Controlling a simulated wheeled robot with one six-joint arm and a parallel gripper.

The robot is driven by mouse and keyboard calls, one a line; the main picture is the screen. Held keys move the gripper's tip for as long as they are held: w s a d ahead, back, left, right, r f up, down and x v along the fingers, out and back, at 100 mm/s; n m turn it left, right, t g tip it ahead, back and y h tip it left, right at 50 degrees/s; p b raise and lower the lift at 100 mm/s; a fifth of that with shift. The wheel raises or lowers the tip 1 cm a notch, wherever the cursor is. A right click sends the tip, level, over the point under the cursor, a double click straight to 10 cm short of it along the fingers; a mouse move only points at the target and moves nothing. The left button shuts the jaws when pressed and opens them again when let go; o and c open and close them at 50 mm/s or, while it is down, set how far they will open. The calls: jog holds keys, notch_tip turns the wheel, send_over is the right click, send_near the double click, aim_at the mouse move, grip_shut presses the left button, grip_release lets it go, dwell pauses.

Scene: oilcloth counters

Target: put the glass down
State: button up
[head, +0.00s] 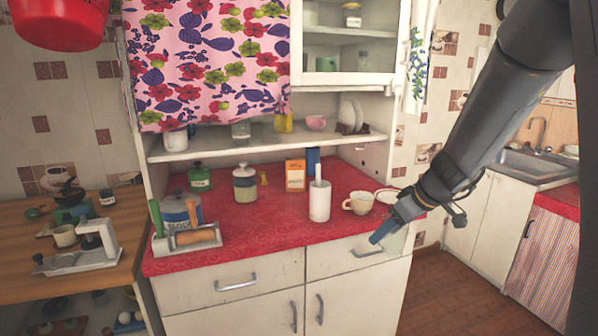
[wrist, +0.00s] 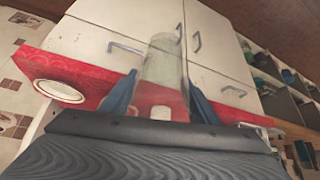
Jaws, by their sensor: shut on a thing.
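My gripper (head: 388,234) is at the right front corner of the red counter, in front of the drawer face in the head view. In the wrist view its two blue fingers (wrist: 164,103) are shut on a clear glass (wrist: 162,62), one on each side of it. The glass is see-through, with the cupboard front and red counter showing through it. In the head view it is faint against the pale drawer. The red counter top (head: 265,221) lies behind and left of my gripper. I see no contact between glass and counter.
A white saucer (head: 387,196) and a cream cup (head: 358,203) stand near my gripper, with a white canister (head: 319,201) left of them. An orange box (head: 295,175) is behind. A utensil tray (head: 187,240) is at the left. The counter's middle front is clear.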

jog(key=s+a+f+m+t+h, duration=0.1)
jog(key=s+a+f+m, duration=0.2)
jog(key=f, duration=0.3)
jog(key=shift+s+a+f+m+h, duration=0.2)
jog(key=shift+s+a+m+h, duration=0.1)
jog(key=shift+m+h, duration=0.1)
jog(key=shift+w, duration=0.1)
